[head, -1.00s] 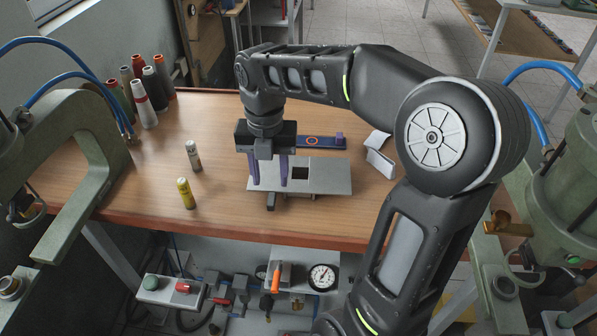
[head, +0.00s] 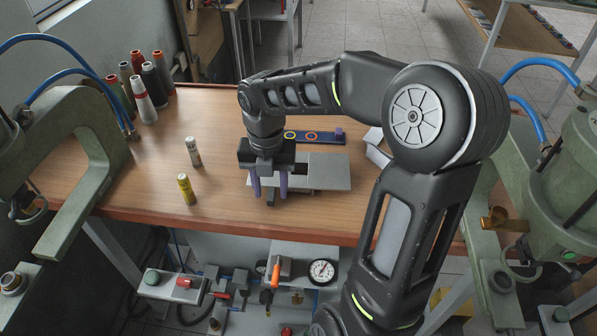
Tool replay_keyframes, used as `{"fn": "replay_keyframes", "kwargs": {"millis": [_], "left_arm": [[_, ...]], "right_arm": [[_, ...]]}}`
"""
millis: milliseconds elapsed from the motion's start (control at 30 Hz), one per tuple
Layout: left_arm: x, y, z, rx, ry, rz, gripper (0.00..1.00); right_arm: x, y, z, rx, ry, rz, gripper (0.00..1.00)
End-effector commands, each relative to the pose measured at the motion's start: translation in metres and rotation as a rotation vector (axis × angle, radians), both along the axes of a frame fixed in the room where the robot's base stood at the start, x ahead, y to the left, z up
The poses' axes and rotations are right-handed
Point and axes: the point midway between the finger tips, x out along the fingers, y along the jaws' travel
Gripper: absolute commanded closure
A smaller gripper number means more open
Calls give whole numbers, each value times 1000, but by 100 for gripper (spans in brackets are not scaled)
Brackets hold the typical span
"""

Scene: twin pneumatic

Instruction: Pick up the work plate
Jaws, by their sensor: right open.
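The work plate (head: 328,171) is a flat grey metal plate near the front edge of the wooden table, raised slightly on a support. A dark square opening in it is partly hidden by my gripper. My right gripper (head: 269,190) comes down from above at the plate's left part, with its two purple fingers spread apart. The fingers overlap the plate's front left edge in this view. Whether they touch the plate, I cannot tell. A small dark block (head: 270,202) shows between the fingertips at the plate's front. My left gripper is not in view.
A dark blue strip with coloured rings (head: 318,137) lies behind the plate. A grey tube (head: 193,152) and a yellow tube (head: 186,189) stand to the left. Thread spools (head: 154,88) stand at the back left. Green presses flank the table.

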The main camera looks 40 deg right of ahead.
Motion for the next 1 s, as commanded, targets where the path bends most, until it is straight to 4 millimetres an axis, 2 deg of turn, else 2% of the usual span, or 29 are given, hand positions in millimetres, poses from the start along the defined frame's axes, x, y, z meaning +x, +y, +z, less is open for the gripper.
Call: {"fn": "replay_keyframes", "kwargs": {"millis": [100,200,767,1000], "left_arm": [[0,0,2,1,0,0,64],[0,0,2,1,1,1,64],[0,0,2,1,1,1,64],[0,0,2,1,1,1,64]], "right_arm": [[-1,0,-16,1,3,0,58],[-1,0,-23,1,2,1,58],[0,0,-23,-1,1,1,58],[0,0,-23,0,0,1,75]]}}
